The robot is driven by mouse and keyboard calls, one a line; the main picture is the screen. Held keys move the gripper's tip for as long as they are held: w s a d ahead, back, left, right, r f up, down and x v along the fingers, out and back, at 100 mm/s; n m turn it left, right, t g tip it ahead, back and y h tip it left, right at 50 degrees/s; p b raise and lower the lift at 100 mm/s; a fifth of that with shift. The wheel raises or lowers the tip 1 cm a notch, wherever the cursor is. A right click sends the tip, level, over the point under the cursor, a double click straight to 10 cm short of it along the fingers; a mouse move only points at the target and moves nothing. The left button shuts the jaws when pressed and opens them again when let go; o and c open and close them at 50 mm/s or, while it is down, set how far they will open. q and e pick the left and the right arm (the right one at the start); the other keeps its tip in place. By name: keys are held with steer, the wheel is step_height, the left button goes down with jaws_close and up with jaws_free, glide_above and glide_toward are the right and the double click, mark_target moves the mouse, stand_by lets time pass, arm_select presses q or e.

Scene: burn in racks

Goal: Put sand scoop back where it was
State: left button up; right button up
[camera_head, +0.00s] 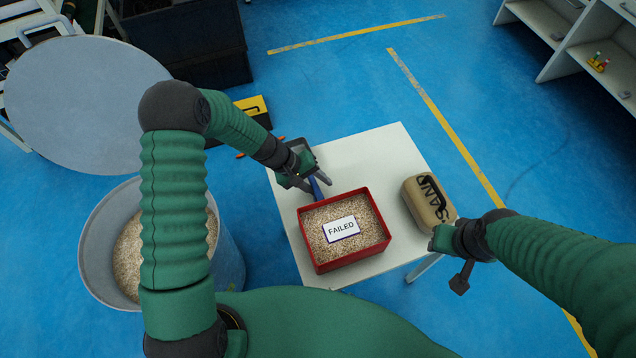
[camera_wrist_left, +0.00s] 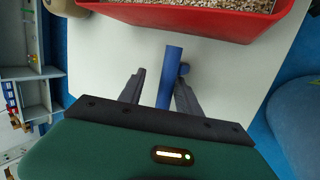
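The sand scoop shows as a blue handle (camera_head: 316,187) on the white table, beside the red sand box; its scoop part is hidden or cannot be made out. My left gripper (camera_head: 316,183) is low over the table at the handle. In the left wrist view the blue handle (camera_wrist_left: 164,88) stands between the two fingers (camera_wrist_left: 161,70), with a gap on its left side, so the gripper looks open around it. The red box (camera_head: 314,244) holds sand and a card reading FAILED.
The white table (camera_head: 372,149) has bare room behind the red box. A grey drum (camera_head: 93,262) of sand stands at the left, with a round grey lid (camera_head: 80,95) behind it. A yellow-black case (camera_head: 255,106) is on the floor. White shelves (camera_head: 579,55) stand back right.

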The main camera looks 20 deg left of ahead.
arm_select(q)
steer(key=a+r, duration=0.2)
steer(key=a+r+p, duration=0.1)
steer(key=shift+s+a+r, duration=0.25)
steer(key=shift+a+r, duration=0.05)
steer(key=s+a+r+m+y, duration=0.2)
steer(key=s+r+m+y, duration=0.1)
steer(key=s+r, duration=0.4)
steer(key=s+a+r+m+y+p, duration=0.1)
steer(key=s+a+r+m+y, duration=0.1)
steer(key=s+r, duration=0.4)
steer(key=s+m+y, duration=0.1)
steer(key=s, duration=0.2)
steer(key=shift+a+r+t, duration=0.25)
steer(key=shift+r+t, duration=0.05)
steer(key=shift+r, duration=0.1)
arm_select(e)
steer(key=shift+a+r, duration=0.3)
steer(key=shift+r, duration=0.3)
steer(key=shift+a+r, duration=0.3)
steer(key=shift+r, duration=0.25)
arm_select(q)
steer(key=shift+d, duration=0.25)
arm_select(e)
steer(key=shift+d+f, duration=0.1)
steer(key=shift+d, duration=0.15)
arm_select(q)
steer(key=shift+a, duration=0.1)
arm_select(e)
steer(key=shift+a, duration=0.1)
